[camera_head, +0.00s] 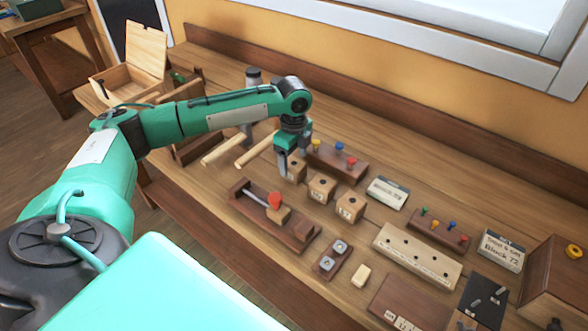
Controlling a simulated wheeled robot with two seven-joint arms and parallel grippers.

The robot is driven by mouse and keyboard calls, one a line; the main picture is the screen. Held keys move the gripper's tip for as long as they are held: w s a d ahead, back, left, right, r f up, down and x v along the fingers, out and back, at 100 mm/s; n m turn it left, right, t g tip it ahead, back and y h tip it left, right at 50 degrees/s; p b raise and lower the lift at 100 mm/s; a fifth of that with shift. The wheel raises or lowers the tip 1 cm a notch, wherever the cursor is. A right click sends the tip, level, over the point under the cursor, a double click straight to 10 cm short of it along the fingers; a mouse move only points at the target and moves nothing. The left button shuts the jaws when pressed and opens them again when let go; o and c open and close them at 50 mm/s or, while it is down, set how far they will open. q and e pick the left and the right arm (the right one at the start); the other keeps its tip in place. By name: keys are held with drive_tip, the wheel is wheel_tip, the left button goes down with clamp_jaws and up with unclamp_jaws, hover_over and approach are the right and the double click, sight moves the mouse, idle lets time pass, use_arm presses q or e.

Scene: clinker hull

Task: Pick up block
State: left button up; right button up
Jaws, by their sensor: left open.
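Three small wooden blocks stand in a row on the workbench: one at the back left (297,168), one in the middle (321,187) and one at the front right (350,206). Each has dark markings. My left gripper (293,164) is open and low over the back-left block, with one finger on its left side and the other near its far side. The gripper partly hides this block, and I cannot tell whether the fingers touch it. My right gripper is not in view.
Behind the blocks is a dark rack with coloured pegs (336,160). In front is a dark wooden fixture with a red-knobbed part (302,229). A pale board with holes (417,256) and a white label card (387,193) lie to the right. An open wooden box (128,80) stands back left.

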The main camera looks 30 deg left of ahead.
sight(294, 168)
use_arm(q)
wheel_tip(294, 168, down, 5)
drive_tip(key=shift+r+p, duration=0.2)
drive_tip(key=shift+p, duration=0.2)
drive_tip(key=shift+c, duration=0.2)
drive_tip(key=c, duration=1.1)
drive_tip(key=shift+r, duration=0.15)
